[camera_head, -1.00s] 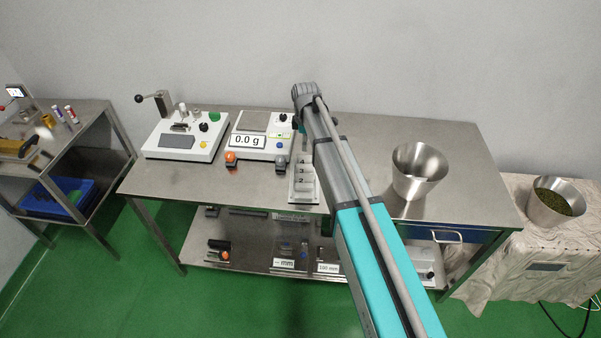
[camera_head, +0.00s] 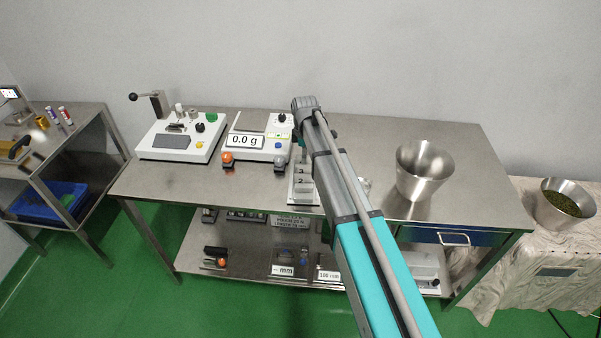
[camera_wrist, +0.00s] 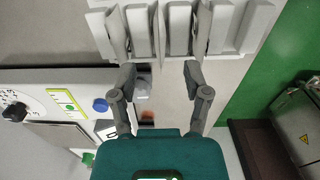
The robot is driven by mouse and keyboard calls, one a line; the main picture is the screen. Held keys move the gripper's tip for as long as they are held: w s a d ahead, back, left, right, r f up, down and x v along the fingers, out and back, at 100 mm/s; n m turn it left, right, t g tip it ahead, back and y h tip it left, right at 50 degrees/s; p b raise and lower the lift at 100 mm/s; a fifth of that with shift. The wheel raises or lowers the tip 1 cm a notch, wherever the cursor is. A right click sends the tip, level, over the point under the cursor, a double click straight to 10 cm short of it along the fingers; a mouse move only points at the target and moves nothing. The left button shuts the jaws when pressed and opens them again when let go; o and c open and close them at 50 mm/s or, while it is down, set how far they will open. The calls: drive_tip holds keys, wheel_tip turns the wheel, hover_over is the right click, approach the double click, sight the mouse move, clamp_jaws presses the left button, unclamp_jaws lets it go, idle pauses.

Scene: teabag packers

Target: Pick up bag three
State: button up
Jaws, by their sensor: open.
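A rack (camera_head: 303,201) of pale numbered bags stands on the steel table, partly behind my arm. The bag labelled 3 (camera_head: 302,170) shows behind the bag labelled 2 (camera_head: 300,182). The bags farther back are hidden by my arm. In the wrist view several upright pale bags stand side by side in the rack (camera_wrist: 205,57) at the top; no numbers are readable there, so I cannot tell which is bag three. My gripper (camera_wrist: 159,73) is open and empty, its fingertips apart at the near side of the row. Contact cannot be told.
A scale (camera_head: 258,150) reading 0.0 g and a white device (camera_head: 180,150) stand left of the rack. A steel funnel-like bowl (camera_head: 420,172) stands to the right. A bowl of green leaves (camera_head: 566,207) sits on a covered table at far right.

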sight(305, 170)
drive_tip(key=shift+f, duration=0.1)
idle(0.3)
drive_tip(key=shift+d+f+b, duration=0.1)
drive_tip(key=shift+f+b, duration=2.4)
drive_tip(key=shift+b, duration=0.1)
drive_tip(key=c, duration=0.7)
drive_tip(key=shift+c, duration=0.2)
